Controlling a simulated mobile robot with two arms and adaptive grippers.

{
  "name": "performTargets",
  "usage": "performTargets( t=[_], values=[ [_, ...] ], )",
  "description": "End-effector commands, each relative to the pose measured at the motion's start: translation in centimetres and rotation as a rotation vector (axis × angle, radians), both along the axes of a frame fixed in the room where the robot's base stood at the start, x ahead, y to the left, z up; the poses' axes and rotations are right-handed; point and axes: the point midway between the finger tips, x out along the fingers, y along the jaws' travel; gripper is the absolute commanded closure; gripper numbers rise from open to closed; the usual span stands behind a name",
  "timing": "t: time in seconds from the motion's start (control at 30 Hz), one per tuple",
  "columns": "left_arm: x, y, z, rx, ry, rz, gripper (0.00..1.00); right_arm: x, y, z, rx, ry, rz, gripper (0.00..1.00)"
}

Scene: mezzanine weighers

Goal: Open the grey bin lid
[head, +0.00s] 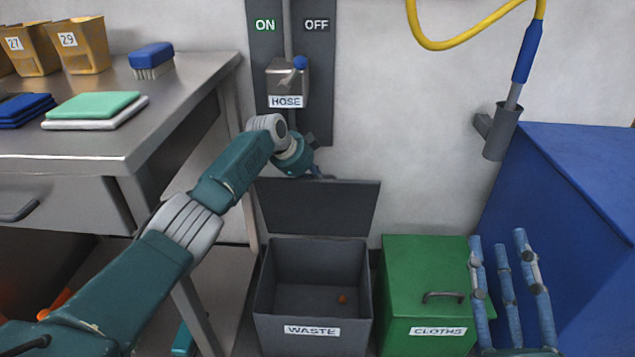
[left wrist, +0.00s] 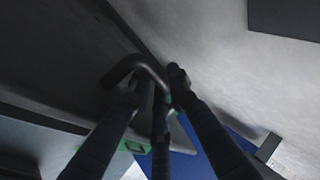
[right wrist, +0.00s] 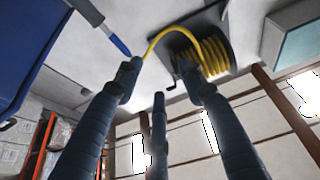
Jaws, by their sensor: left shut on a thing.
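The grey bin (head: 313,318), labelled WASTE, stands on the floor with its lid (head: 318,210) raised nearly upright against the wall at the back. A small orange-brown object (head: 342,299) lies inside the bin. My left arm reaches over to the lid's top edge, and its own wrist mostly hides the gripper in the head view. In the left wrist view my left gripper (left wrist: 160,82) is shut on the lid's dark bar handle (left wrist: 132,66). My right gripper (head: 508,250) is open and empty at the lower right, its fingers spread.
A green CLOTHS bin (head: 424,258) with a closed lid stands right of the grey bin. A blue cabinet (head: 580,190) is further right. A steel table (head: 130,140) is at left. A HOSE lever box (head: 287,85) is above my left wrist.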

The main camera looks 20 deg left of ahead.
Motion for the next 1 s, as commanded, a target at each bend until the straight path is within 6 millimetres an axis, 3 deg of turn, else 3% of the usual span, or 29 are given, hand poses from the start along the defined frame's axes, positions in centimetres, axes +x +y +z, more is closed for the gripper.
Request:
performTargets(
  t=[0.03,0.2,0.57,0.6,0.7,0.87,1.0],
  values=[
    [0.9,0.4,0.8,-0.003,-0.036,0.015,1.0,-0.2,0.0,0.4,0.007,-0.025,0.001,0.6],
    [1.1,0.5,1.0,-0.003,-0.038,0.017,1.0,-0.7,0.0,1.4,0.021,-0.074,0.005,0.6],
    [1.2,0.6,1.1,-0.003,-0.039,0.018,1.0,-0.8,0.0,1.6,0.024,-0.082,0.005,0.6],
    [1.2,0.6,1.2,-0.004,-0.039,0.019,0.82,-0.8,0.0,1.6,0.023,-0.081,0.005,0.6],
    [1.2,0.7,1.2,-0.004,-0.04,0.019,0.64,-0.8,0.0,1.6,0.023,-0.081,0.005,0.6],
    [1.2,0.7,1.6,-0.004,-0.041,0.02,0.64,-0.8,0.0,1.6,0.023,-0.082,0.005,0.6],
    [1.1,0.6,3.5,-0.002,-0.041,0.017,0.64,-0.8,0.0,1.6,0.022,-0.081,0.005,0.6]
  ],
)
